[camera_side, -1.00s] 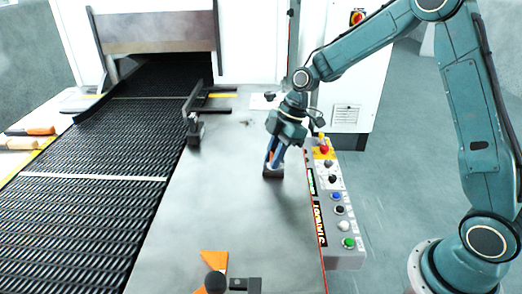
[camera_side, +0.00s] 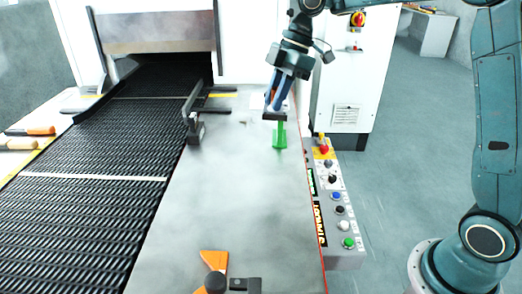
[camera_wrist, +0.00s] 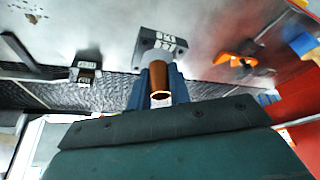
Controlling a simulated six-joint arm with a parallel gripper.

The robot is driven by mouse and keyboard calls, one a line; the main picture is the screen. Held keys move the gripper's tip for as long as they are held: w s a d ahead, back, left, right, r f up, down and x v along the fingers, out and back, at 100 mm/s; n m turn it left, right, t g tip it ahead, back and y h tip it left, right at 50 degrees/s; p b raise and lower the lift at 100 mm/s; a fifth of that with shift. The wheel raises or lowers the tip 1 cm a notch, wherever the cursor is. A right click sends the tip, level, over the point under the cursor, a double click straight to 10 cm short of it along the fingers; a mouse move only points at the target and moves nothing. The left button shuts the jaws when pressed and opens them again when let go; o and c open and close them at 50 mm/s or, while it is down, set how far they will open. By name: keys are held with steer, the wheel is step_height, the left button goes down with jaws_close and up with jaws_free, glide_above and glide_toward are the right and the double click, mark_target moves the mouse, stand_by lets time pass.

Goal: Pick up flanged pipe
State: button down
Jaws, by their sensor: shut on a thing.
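My gripper (camera_side: 275,103) is above the far right part of the metal table, its blue fingers pointing down. It is shut on the flanged pipe. In the wrist view the pipe is a copper-brown tube (camera_wrist: 159,76) between the blue fingers of my gripper (camera_wrist: 160,86), with a grey square flange (camera_wrist: 160,46) at its far end. In the side view the dark flange (camera_side: 274,116) shows below the fingers, clear of the table. The fingers hide most of the tube there.
A green piece (camera_side: 280,134) shows right under the flange; I cannot tell how they relate. A dark bracket (camera_side: 194,125) stands by the mesh belt (camera_side: 85,215). A button panel (camera_side: 335,215) lines the right edge. An orange part (camera_side: 213,262) lies in front. The table's middle is clear.

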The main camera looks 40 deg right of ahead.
mark_target(264, 110)
steer(key=shift+r, duration=1.8)
steer(key=shift+a+f, duration=0.1)
steer(key=shift+w+a+f+m+t, duration=0.2)
steer(key=shift+a+f+m+t, duration=0.3)
steer(key=shift+f+m, duration=0.4)
steer(key=f+m, duration=0.1)
steer(key=a+f+m, duration=0.1)
steer(key=f+m+h, duration=0.1)
steer(key=f, duration=0.1)
steer(key=shift+w+a+m+t, duration=0.15)
steer(key=shift+w+m+t, duration=0.15)
steer(key=shift+w+t, duration=0.1)
steer(key=s+d+f+m+h, duration=0.1)
steer(key=d+f+m, duration=0.1)
steer(key=f+m, duration=0.1)
steer(key=s+d+f+m+t+h, duration=0.1)
steer(key=s+d+f+m, duration=0.1)
steer(key=f, duration=0.3)
steer(key=s+d+f+m+h, duration=0.1)
steer(key=d+f+m, duration=0.1)
steer(key=f+m, duration=0.2)
steer(key=shift+s+d+f+t, duration=0.2)
steer(key=shift+d+t, duration=0.05)
steer(key=shift+t, duration=0.05)
steer(key=shift+a, duration=0.1)
